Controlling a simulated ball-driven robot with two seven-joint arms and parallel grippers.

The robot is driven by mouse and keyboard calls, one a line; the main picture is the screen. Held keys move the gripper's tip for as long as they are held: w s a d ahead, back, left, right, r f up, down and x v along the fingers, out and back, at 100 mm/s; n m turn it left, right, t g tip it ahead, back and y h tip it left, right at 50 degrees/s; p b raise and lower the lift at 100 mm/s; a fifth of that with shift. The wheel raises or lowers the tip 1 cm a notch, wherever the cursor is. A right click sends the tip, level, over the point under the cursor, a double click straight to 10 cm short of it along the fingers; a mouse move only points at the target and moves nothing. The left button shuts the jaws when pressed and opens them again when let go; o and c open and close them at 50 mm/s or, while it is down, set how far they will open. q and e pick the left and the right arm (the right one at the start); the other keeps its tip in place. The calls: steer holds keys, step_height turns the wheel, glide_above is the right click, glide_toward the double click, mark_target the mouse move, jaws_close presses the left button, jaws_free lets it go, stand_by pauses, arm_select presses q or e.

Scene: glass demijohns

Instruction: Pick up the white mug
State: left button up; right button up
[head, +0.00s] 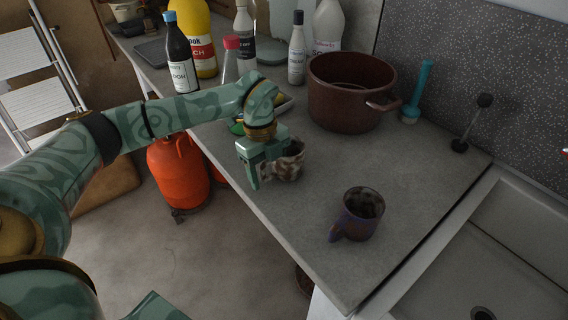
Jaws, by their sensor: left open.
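A whitish mug with brown blotches (291,166) stands on the grey counter (410,175), near its front edge. My left gripper (270,168) is open at this mug, with one finger in front of its left side. The gripper hides the mug's left part, and I cannot tell whether the fingers touch it. A second mug, dark with a purple-blue handle (362,214), stands nearer and to the right. My right gripper is not in view.
A large brown-red pot (348,95) stands behind the mugs. Several bottles, including a dark one (180,58), stand farther back. A teal brush (418,92) is at the wall. A sink (490,265) is at the right. An orange gas cylinder (178,172) stands below the counter.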

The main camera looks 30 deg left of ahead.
arm_select(q)
steer(key=c, duration=1.1)
steer(key=shift+r, duration=0.15)
steer(key=shift+c, duration=0.2)
